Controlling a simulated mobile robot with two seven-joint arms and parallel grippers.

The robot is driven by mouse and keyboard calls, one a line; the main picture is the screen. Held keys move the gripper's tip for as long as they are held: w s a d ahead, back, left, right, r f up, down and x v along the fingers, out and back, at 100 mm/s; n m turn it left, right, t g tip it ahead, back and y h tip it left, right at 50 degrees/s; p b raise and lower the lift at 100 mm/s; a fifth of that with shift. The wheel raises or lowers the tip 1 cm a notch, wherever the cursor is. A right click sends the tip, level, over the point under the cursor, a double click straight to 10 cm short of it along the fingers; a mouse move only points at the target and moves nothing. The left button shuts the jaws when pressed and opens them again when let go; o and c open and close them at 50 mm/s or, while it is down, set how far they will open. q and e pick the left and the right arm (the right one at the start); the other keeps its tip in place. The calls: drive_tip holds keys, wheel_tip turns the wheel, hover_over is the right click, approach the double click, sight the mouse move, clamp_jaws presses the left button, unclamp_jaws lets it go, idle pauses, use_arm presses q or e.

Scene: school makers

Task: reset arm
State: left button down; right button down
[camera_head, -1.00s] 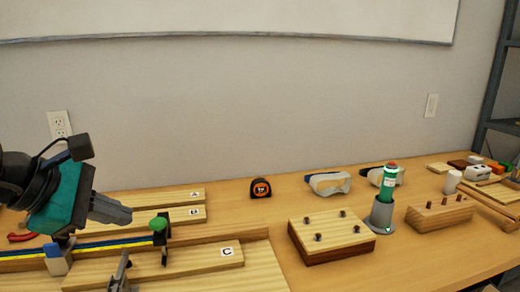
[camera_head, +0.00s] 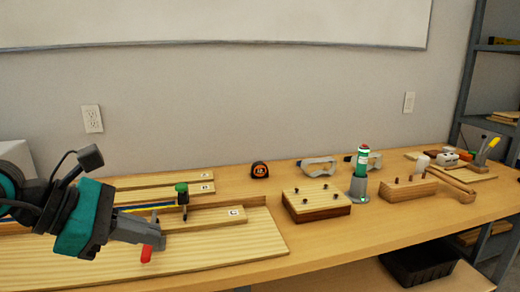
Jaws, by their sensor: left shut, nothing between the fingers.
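My left gripper (camera_head: 153,237) comes in from the left in the head view, with its arm link and teal-and-black wrist behind it. Its fingers are shut with nothing between them. It hangs over the wooden board (camera_head: 215,252) on the bench. A small red piece (camera_head: 146,254) shows just below the fingertips; I cannot tell whether it touches them. My right gripper is out of view.
A tape measure (camera_head: 259,170), a block with pegs (camera_head: 331,202), goggles (camera_head: 318,166) and a green bottle in a grey holder (camera_head: 358,188) stand further right. A black bin (camera_head: 418,266) is below the bench.

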use_arm(q)
drive_tip(key=s+d+r+n+h+p, duration=0.1)
drive_tip(key=d+n+h+p, duration=0.1)
drive_tip(key=d+n+h, duration=0.7)
drive_tip(key=w+a+f+n+t+y+p, duration=0.1)
drive_tip(key=a+f+n+t+y, duration=0.4)
drive_tip(key=n, duration=0.9)
drive_tip(key=w+a+f+n+t+y+p, duration=0.1)
drive_tip(key=a+f+n+t+y+p, duration=0.15)
drive_tip(key=f+n+t+y, duration=0.75)
drive_tip(key=s+a+f+n+g+y, duration=0.1)
drive_tip(key=s+f+n+g, duration=0.8)
drive_tip(key=f+n, duration=0.7)
drive_tip(key=s, duration=0.3)
drive_tip(key=shift+s+a+n+g+p, duration=0.2)
drive_tip(key=shift+s+n+g+p, duration=0.1)
drive_tip(key=shift+g, duration=0.1)
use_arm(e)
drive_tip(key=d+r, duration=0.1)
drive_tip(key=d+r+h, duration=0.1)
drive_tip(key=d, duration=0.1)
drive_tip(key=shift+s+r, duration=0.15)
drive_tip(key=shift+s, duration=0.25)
